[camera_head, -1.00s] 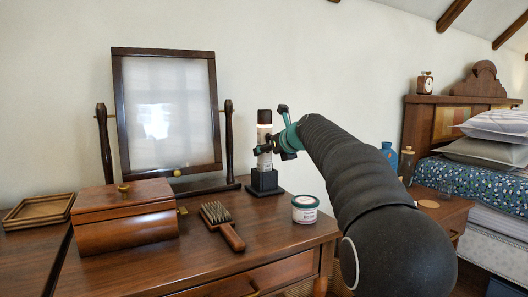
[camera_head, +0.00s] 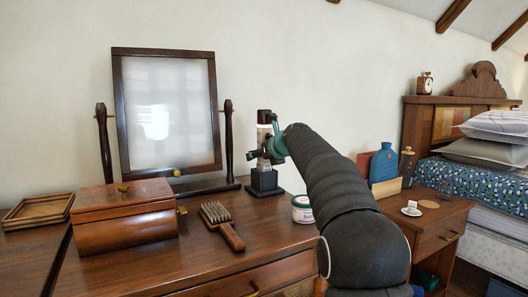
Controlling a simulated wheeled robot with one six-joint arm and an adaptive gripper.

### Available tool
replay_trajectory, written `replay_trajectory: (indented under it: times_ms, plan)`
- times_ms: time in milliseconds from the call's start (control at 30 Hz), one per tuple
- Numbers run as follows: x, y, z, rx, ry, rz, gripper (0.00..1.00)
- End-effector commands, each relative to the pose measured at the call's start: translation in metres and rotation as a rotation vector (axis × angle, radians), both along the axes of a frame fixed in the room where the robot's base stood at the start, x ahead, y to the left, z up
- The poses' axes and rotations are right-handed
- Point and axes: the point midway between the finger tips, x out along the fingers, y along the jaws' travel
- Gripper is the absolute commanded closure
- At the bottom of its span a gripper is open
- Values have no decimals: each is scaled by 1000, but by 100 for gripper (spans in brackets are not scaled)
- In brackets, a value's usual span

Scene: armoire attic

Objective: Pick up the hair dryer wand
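The hair dryer wand (camera_head: 264,117) stands upright in a black stand (camera_head: 265,182) on the wooden dresser, right of the mirror. It has a dark top and a pale band, and its middle is largely hidden by my gripper. My gripper (camera_head: 262,148) is at the wand's middle, above the stand, with one dark finger showing at the wand's left side. The fingers overlap the wand in this view. Whether they are closed on it cannot be made out at this size.
A tilting mirror (camera_head: 168,110), a wooden box (camera_head: 124,228), a hairbrush (camera_head: 222,225) and a small white tub (camera_head: 303,209) share the dresser (camera_head: 190,262). A nightstand (camera_head: 436,236) with a blue bottle (camera_head: 383,163) stands at right. The dresser's front is mostly clear.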

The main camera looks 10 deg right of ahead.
Motion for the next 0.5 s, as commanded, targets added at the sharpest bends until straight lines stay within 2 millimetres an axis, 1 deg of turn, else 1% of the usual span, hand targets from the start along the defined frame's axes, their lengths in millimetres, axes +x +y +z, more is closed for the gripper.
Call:
replay_trajectory:
  times_ms: [33, 67, 100, 167, 200, 233, 500]
  plan:
    - [0, 0, 0, 0, 0, 0, 52]
    - [0, 0, 0, 0, 0, 0, 60]
    - [0, 0, 0, 0, 0, 0, 70]
    - [0, 0, 0, 0, 0, 0, 85]
    - [0, 0, 0, 0, 0, 0, 95]
    - [0, 0, 0, 0, 0, 0, 100]
    - [0, 0, 2, 0, -2, 0, 100]
